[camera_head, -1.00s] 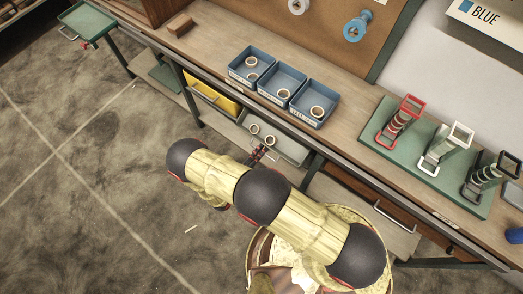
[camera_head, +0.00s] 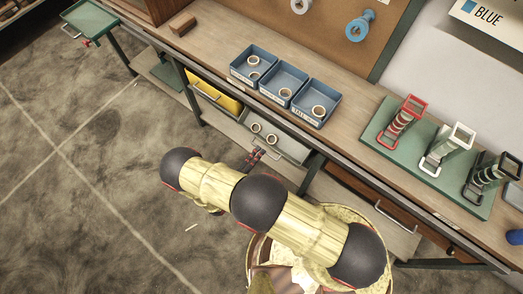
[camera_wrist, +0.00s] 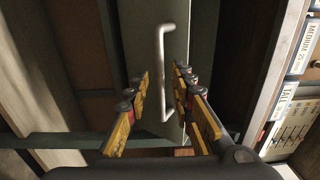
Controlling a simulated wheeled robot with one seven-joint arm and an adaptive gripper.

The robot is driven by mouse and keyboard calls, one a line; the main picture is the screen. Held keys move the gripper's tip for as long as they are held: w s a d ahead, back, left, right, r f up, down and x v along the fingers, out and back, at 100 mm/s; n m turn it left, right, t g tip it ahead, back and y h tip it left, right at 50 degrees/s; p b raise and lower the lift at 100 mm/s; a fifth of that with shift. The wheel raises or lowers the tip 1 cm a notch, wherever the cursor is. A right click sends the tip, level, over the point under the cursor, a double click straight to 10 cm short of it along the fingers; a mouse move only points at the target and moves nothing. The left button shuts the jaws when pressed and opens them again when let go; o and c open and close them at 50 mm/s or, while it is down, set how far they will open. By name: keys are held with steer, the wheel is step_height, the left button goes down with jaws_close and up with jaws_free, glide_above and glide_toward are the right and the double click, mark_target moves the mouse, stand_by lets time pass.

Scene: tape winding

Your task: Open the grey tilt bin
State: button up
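The grey tilt bin (camera_head: 293,150) sits under the bench, right of a yellow bin, in the head view. Two tape rolls (camera_head: 271,140) show at its opening, so it looks tilted out; how far, I cannot tell. My gripper (camera_head: 255,156) is small in the head view, in front of the bin, just below the rolls. In the wrist view my gripper (camera_wrist: 162,77) is open, with its fingers apart. The bin's pale bar handle (camera_wrist: 162,72) shows between the fingers, with visible gaps on both sides. Whether a finger touches it is unclear.
The yellow bin (camera_head: 222,98) is close on the left. A drawer with a handle (camera_head: 397,217) is at the right. Blue trays (camera_head: 316,108) and a green board (camera_head: 386,147) with tape stands are on the bench. The floor at left is clear.

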steer(key=v, duration=0.9)
steer(key=shift+a, duration=0.1)
